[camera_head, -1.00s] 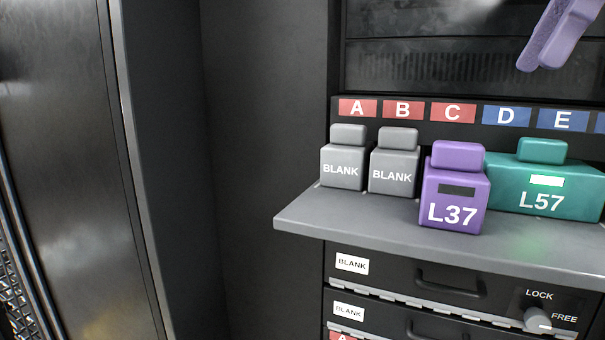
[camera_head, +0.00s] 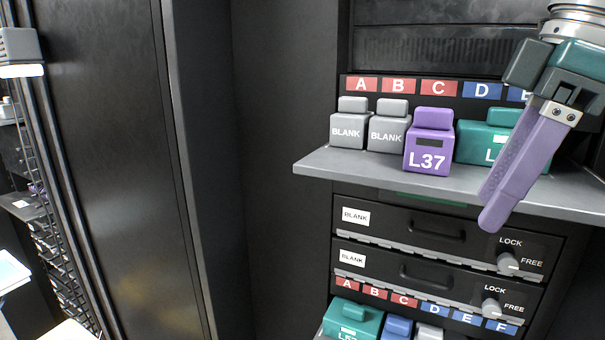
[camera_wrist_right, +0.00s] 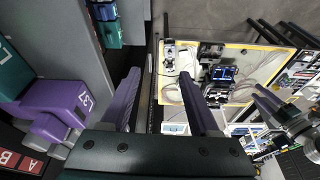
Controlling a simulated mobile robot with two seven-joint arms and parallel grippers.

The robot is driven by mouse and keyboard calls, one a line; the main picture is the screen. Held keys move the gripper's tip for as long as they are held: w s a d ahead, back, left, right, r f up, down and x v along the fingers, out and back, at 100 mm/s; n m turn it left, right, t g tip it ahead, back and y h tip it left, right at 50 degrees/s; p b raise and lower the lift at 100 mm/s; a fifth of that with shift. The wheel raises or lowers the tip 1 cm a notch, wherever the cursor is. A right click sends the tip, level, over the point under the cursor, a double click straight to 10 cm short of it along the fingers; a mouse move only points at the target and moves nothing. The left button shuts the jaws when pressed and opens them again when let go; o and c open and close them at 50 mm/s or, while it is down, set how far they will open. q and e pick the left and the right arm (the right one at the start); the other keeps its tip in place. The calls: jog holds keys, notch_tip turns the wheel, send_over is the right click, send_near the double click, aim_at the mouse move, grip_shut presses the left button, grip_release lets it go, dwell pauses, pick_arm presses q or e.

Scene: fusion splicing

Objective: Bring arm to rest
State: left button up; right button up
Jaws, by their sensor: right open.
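My right gripper (camera_head: 494,215) comes in from the upper right in the head view, its purple fingers pointing down in front of the shelf and the teal L57 block. The right wrist view shows its two fingers (camera_wrist_right: 162,85) spread apart with nothing between them. The purple L37 block (camera_head: 430,142) stands on the shelf (camera_head: 325,167), left of the gripper and apart from it. The teal block (camera_head: 478,142) is partly hidden behind the fingers. What looks like my left arm, with purple fingers (camera_wrist_right: 266,102), shows at the right wrist view's right edge; its opening is unclear.
Two grey BLANK blocks (camera_head: 347,131) (camera_head: 388,132) stand on the shelf's left part. Below are drawers with LOCK/FREE knobs (camera_head: 507,262) and an open bottom drawer with a teal block (camera_head: 352,320). A workbench (camera_wrist_right: 262,62) with equipment shows in the right wrist view.

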jog(key=s+a+f+m+t, duration=0.1)
jog(key=s+a+f+m, duration=0.15)
jog(key=s+f, duration=0.4)
jog(key=s+a+f+m, duration=0.2)
jog(key=s+a+f, duration=0.15)
jog(key=f, duration=0.55)
jog(key=s+d+f+m+h, duration=0.1)
jog(key=s+d+m, duration=0.1)
jog(key=s, duration=0.4)
jog(key=s+d+f+m+t+h, duration=0.1)
jog(key=s+d+m, duration=0.2)
jog(key=s, duration=0.3)
jog(key=shift+s+d+f+h, duration=0.2)
jog(key=shift+d+h, duration=0.1)
jog(key=shift+d, duration=0.6)
jog(key=shift+m, duration=0.25)
